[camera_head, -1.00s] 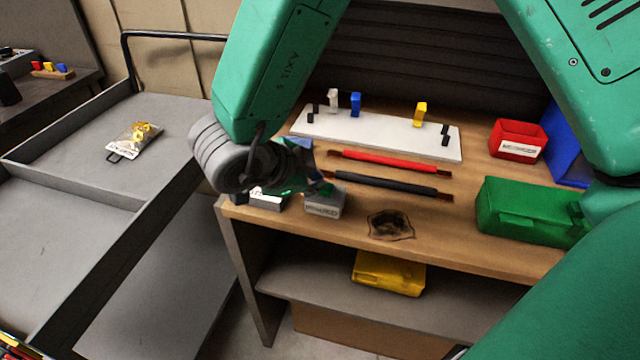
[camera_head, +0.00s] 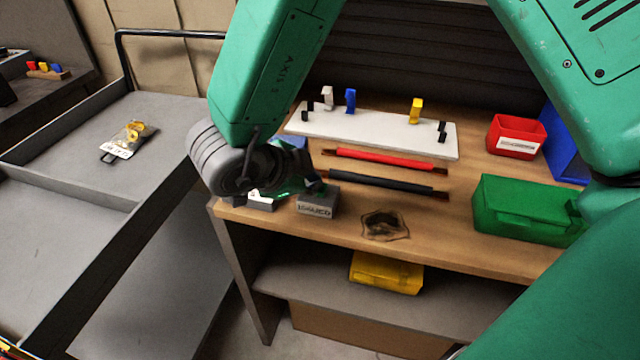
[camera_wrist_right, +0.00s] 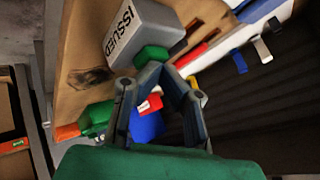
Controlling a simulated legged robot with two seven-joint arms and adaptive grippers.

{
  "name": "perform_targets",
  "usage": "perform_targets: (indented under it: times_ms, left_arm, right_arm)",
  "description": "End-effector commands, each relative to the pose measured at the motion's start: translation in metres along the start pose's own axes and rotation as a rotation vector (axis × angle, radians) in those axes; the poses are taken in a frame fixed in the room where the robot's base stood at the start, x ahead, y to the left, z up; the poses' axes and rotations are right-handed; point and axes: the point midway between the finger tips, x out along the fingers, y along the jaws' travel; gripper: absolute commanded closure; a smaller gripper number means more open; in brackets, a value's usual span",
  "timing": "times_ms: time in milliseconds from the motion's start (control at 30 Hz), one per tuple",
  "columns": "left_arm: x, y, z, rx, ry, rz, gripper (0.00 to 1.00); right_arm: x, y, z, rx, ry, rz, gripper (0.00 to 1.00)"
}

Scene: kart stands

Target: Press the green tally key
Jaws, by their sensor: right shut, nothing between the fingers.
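The grey tally box marked ISSUED (camera_head: 317,204) stands at the front left of the wooden bench. Its label also shows large in the right wrist view (camera_wrist_right: 120,32). The green key (camera_wrist_right: 152,57) shows there beside the box, just beyond my fingertips; I cannot tell whether they touch it. In the head view my right gripper (camera_head: 312,184) is at the top of this box, dark and partly hidden by its wrist, and covers most of the key. In the wrist view its fingers (camera_wrist_right: 151,75) converge, shut and empty. My left gripper is not in view.
A second small box (camera_head: 262,201) sits left, partly under my wrist. Red (camera_head: 385,160) and black (camera_head: 385,182) rods lie behind, before a white board (camera_head: 375,135) with coloured pegs. Green (camera_head: 525,210) and red (camera_head: 515,138) bins stand right. A grey cart (camera_head: 75,190) is left.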

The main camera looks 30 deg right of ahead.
Motion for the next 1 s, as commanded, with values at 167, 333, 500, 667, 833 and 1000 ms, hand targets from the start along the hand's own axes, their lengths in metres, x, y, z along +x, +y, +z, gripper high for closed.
perform_targets:
  times_ms: [167,333,500,667,833,1000]
  left_arm:
    - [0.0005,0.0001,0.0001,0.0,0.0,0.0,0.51]
    - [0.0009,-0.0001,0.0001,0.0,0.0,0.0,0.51]
    - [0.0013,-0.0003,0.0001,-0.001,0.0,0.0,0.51]
    - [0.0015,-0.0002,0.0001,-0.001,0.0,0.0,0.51]
    - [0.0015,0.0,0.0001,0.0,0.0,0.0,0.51]
    - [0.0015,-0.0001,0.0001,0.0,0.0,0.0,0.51]
  right_arm:
    - [-0.0027,0.0021,0.004,-0.002,0.004,-0.003,1.0]
    - [-0.0035,0.0035,0.0064,-0.002,0.006,-0.005,1.0]
    - [0.001,0.0038,0.0056,-0.001,0.002,-0.003,1.0]
    - [0.0047,0.0042,0.0046,0.0,-0.001,-0.001,1.0]
    - [0.0049,0.004,0.0043,0.0,0.002,-0.002,1.0]
    - [0.0029,0.004,0.0056,-0.001,0.006,-0.004,1.0]
